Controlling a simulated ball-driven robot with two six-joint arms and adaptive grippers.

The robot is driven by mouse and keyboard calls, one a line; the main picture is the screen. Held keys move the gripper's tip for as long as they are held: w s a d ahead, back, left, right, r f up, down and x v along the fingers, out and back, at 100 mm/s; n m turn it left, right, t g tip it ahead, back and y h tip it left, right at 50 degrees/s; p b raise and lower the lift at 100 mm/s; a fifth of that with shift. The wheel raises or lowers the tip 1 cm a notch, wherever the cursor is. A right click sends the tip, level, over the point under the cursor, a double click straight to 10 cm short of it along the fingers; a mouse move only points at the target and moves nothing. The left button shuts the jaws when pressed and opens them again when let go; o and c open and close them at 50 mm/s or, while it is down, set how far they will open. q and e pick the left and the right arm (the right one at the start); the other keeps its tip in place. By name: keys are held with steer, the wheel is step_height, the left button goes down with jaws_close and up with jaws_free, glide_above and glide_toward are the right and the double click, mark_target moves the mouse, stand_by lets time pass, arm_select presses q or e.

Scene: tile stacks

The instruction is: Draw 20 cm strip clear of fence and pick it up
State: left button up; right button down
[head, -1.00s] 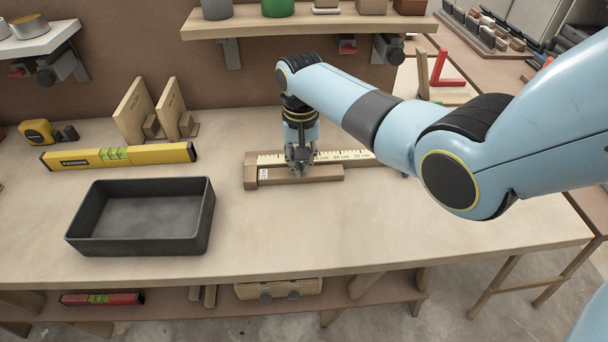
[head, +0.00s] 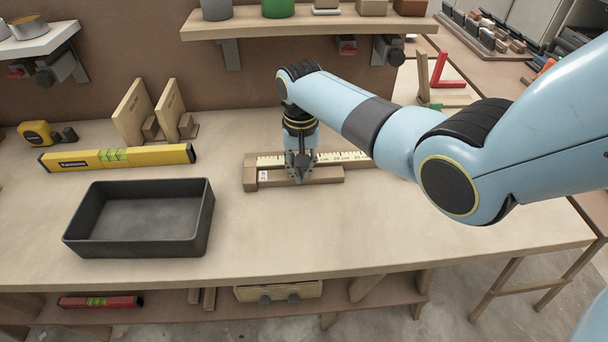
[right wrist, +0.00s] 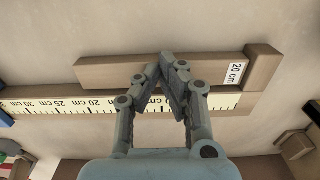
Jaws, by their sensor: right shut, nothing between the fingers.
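The wooden 20 cm strip (head: 322,176) lies flat on the bench along the front of the fence, its white label at the left end. In the right wrist view the strip (right wrist: 110,73) carries a readable "20 cm" label, and it lies along the ruler edge; I cannot tell whether a thin gap separates them. The fence (head: 250,172) has a printed ruler and an end block at its left. My right gripper (head: 299,180) points down over the strip's middle, fingertips together and empty; the tips also show over the strip in the right wrist view (right wrist: 167,60). My left gripper is out of view.
A dark empty tray (head: 140,246) stands at the front left. A yellow level (head: 120,157), a tape measure (head: 36,133) and wooden brackets (head: 135,112) lie behind it. A shelf (head: 310,23) overhangs the back. The bench in front of the strip is clear.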

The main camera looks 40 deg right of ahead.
steer(key=shift+s+a+f+p, duration=0.1)
steer(key=shift+s+a+p, duration=0.35)
steer(key=shift+s+p, duration=0.3)
steer(key=shift+s+a+p, duration=0.4)
steer(key=shift+s+p, duration=0.3)
steer(key=shift+s, duration=0.05)
steer(key=shift+s+a+f+p, duration=0.1)
steer(key=shift+s+a+p, duration=0.35)
steer(key=shift+s+p, duration=0.3)
step_height(320, 180, up, 6)
steer(key=p, duration=0.6)
steer(key=shift+w+r+p, duration=0.15)
steer(key=shift+p, duration=0.25)
step_height(320, 180, up, 12)
